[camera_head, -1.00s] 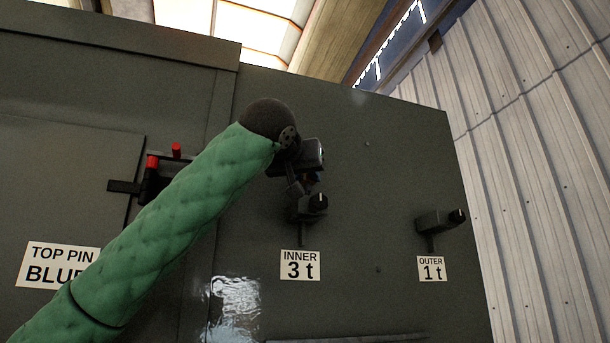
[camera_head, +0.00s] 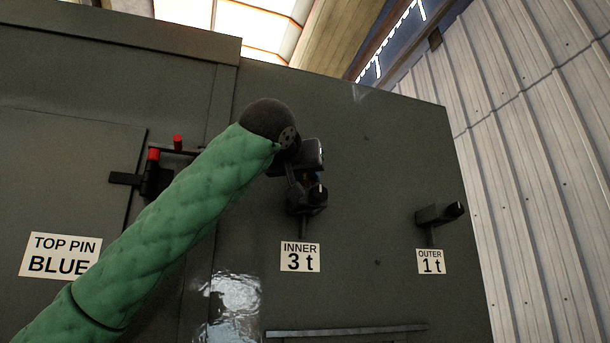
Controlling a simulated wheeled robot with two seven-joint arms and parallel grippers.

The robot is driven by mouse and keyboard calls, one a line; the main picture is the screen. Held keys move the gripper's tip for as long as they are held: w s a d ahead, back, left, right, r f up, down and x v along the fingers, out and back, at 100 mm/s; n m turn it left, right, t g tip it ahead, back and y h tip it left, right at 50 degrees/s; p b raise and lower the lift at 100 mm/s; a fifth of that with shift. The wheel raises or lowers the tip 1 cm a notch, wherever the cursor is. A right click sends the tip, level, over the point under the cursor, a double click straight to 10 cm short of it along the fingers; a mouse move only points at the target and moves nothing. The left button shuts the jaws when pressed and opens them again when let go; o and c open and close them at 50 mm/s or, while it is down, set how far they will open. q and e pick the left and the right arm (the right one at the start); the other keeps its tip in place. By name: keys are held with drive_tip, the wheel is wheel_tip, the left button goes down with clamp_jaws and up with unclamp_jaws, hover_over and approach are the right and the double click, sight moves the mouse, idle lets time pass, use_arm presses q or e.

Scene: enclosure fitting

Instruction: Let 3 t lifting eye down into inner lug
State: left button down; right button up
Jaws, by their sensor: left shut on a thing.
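My left gripper (camera_head: 308,172) is at the end of the green-sleeved arm, in front of the grey enclosure wall. The inner lug (camera_head: 310,197) is a dark bracket with a black knob-like end, above the label INNER 3 t (camera_head: 300,257). The gripper is directly above the lug and looks almost down on it. I cannot tell whether the eye is inside the lug. My right gripper is not in view.
The outer lug (camera_head: 440,213) stands out at the right, above its label OUTER 1 t (camera_head: 431,262). A red-ended latch (camera_head: 153,170) and a TOP PIN BLUE label (camera_head: 60,256) are at the left. A ledge (camera_head: 345,331) runs low on the wall. Wall between the lugs is clear.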

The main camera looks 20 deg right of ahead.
use_arm(q)
drive_tip(key=shift+f+b, duration=0.8)
drive_tip(key=shift+f, duration=0.2)
drive_tip(key=c, duration=1)
unclamp_jaws()
drive_tip(key=shift+c, duration=0.2)
drive_tip(key=b+v, duration=0.3)
drive_tip(key=v, duration=0.4)
drive_tip(key=shift+s+a+b, duration=0.25)
drive_tip(key=shift+s+b, duration=0.05)
drive_tip(key=shift+s, duration=0.05)
